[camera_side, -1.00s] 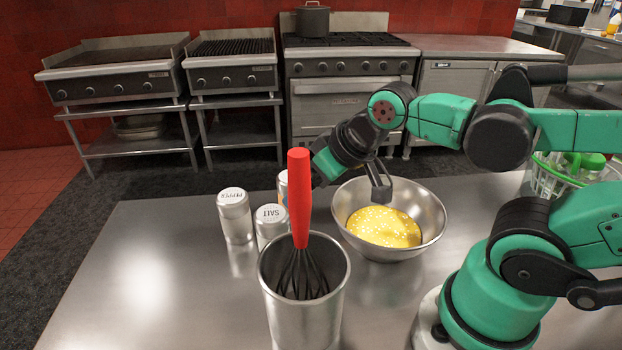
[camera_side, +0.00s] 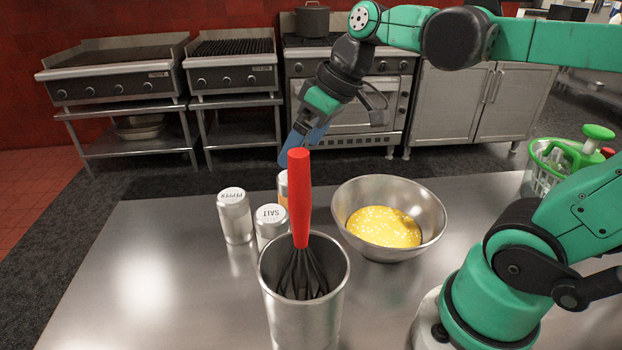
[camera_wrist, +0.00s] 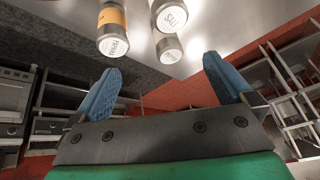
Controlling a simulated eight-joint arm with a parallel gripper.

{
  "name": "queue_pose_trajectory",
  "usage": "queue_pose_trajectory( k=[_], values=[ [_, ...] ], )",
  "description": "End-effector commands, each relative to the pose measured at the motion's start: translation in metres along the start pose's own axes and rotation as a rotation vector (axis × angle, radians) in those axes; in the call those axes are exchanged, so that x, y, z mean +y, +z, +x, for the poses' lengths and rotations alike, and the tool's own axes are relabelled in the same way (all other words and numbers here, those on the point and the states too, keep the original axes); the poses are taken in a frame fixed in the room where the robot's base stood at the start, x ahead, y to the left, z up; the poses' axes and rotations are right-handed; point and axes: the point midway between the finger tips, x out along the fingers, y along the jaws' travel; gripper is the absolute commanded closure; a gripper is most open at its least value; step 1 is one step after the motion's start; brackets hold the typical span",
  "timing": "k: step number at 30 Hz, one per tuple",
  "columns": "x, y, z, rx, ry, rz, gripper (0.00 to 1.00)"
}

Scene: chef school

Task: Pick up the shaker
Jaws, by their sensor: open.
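Three metal shakers stand upright on the steel table. The pepper shaker (camera_side: 235,219) is at the left, and the salt shaker (camera_side: 270,229) is right of it. A third shaker with an orange band (camera_side: 283,187) is partly hidden behind the red whisk handle. In the wrist view the orange-banded shaker (camera_wrist: 112,22) shows at the top, left of the salt shaker (camera_wrist: 170,16) and another shaker (camera_wrist: 168,47). My gripper (camera_side: 298,146) is above and behind the shakers, apart from them. Its blue fingers (camera_wrist: 162,78) are spread with nothing between them.
A steel cup (camera_side: 305,315) holds the red-handled whisk (camera_side: 299,200) in front of the shakers. A metal bowl (camera_side: 425,222) with yellow contents stands to the right. The table's left part is clear.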

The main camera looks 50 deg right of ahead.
Motion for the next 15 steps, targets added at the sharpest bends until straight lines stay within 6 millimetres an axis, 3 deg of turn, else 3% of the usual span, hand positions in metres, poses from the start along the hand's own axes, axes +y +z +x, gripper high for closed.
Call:
queue_pose_trajectory(
  k=[8,15],
  values=[
    [0.041,-0.035,0.007,0.045,-0.378,-0.256,0.0],
    [0.105,-0.042,0.007,0.406,-0.652,-0.62,0.0]
  ],
)
